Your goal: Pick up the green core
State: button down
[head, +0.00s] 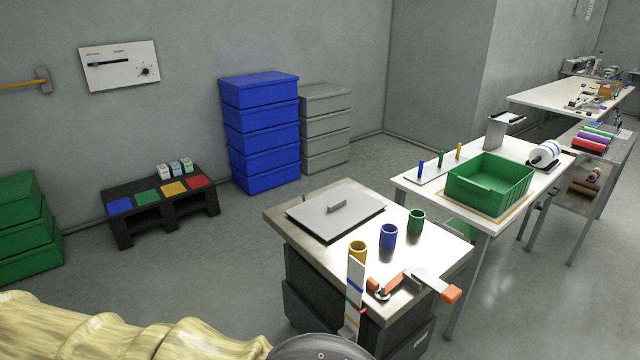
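The green core (416,222) is a short, hollow green cylinder. It stands upright on the light top of the dark cabinet (445,250), near its right side. A blue core (388,236) stands just left of it and a yellow core (357,250) further left, in a slanting row with gaps between them. The lower part of the yellow core is hidden behind a pale upright strip with coloured bands (355,295). My gripper is not in view, and nothing is seen touching the green core.
A metal plate with a handle (335,210) lies behind the cores. An orange-ended tool (410,284) lies in front of them. To the right, a white table (412,190) bears a green bin (490,186) and coloured pegs. Blue boxes (260,130) are stacked behind. Open floor lies at left.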

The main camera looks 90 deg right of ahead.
aim_at(416, 219)
jog(key=z, duration=3.25)
